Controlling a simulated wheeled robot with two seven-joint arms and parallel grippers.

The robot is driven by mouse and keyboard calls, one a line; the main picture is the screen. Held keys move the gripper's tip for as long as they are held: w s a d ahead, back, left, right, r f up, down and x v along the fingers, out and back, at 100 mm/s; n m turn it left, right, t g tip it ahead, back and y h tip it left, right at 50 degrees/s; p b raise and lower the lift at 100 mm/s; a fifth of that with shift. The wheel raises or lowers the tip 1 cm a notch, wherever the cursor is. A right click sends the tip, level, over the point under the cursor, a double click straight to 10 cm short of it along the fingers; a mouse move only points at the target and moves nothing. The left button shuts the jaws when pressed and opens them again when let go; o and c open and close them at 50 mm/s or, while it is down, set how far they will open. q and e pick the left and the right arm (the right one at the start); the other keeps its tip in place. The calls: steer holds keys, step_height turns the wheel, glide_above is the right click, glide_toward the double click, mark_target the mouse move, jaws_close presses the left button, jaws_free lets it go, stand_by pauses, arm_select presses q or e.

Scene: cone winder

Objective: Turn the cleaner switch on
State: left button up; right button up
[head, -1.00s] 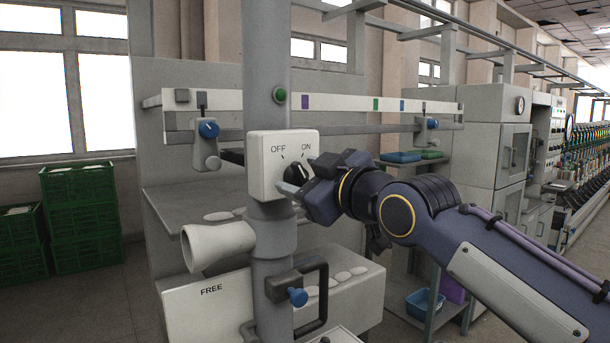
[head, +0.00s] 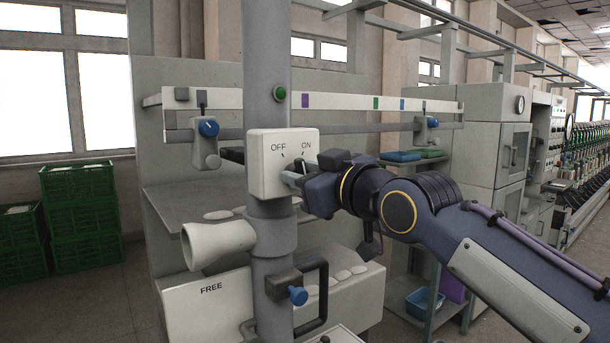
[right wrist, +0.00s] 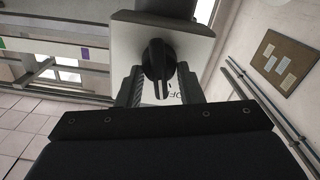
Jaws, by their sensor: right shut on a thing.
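The cleaner switch is a pale box (head: 268,160) on a grey upright post, marked OFF on the left and ON on the right. Its black knob (head: 299,165) is partly hidden by my gripper in the head view. In the right wrist view the knob (right wrist: 158,62) sits between my two fingers, with part of the OFF lettering showing beside it. My right gripper (head: 292,178) reaches in from the right and is shut on the knob. I cannot tell exactly which mark the knob points at. My left gripper is not in view.
A green button (head: 279,94) is on the post above the box. A pale funnel (head: 215,243) and a black handle with a blue knob (head: 298,296) are below. A shelf with blue and green trays (head: 400,156) stands behind my arm. Green crates (head: 82,215) stand at the left.

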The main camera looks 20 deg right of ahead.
steer(key=m, duration=0.8)
steer(key=shift+w+d+f+m+p, duration=0.1)
steer(key=shift+d+m+p, duration=0.15)
steer(key=shift+m+p, duration=0.15)
stand_by(0.4)
steer(key=o, duration=1)
steer(key=shift+c, duration=0.2)
steer(key=b+v, duration=0.2)
steer(key=v, duration=0.6)
